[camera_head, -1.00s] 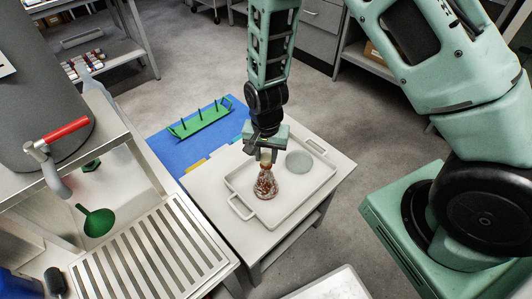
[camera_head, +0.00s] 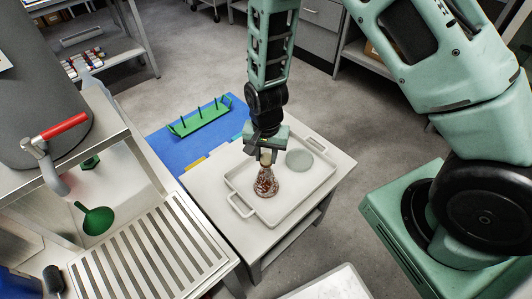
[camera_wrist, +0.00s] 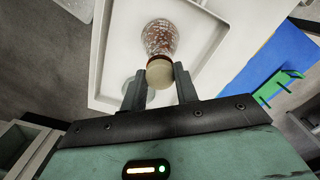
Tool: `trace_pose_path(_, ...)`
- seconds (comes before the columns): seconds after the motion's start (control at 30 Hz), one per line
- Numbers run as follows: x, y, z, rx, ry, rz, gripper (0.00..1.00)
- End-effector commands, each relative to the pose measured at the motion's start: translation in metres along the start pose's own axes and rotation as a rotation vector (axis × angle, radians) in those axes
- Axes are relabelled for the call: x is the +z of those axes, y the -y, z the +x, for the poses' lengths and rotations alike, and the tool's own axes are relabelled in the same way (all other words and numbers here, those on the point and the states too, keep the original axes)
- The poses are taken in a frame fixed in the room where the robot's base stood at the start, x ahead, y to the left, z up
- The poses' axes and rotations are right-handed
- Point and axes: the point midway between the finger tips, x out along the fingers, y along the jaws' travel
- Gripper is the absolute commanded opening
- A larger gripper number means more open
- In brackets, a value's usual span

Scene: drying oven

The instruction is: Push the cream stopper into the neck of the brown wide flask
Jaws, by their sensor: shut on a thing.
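The brown wide flask (camera_head: 265,186) stands upright on the white tray (camera_head: 238,205), and it also shows in the wrist view (camera_wrist: 160,36). My gripper (camera_head: 266,152) is right above the flask and points down. It is shut on the cream stopper (camera_wrist: 159,73), which sits between the two fingers in the wrist view. In the head view the stopper (camera_head: 266,158) shows just under the fingers, at the flask's neck. The stopper hides the mouth, so I cannot tell how deep it sits.
A round glass dish (camera_head: 299,160) lies on the tray to the right of the flask. A blue mat (camera_head: 186,150) with a green rack (camera_head: 203,122) is at the back left. A metal bench with a slatted top (camera_head: 150,255) stands at the left.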

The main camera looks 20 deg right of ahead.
Motion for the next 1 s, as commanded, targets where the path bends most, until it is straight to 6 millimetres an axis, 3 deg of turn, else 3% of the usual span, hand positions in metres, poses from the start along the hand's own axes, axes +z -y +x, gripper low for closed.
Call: trace_pose_path(1.0, 0.0000, 0.0001, 0.0058, 0.000, 0.000, 0.000, 0.09)
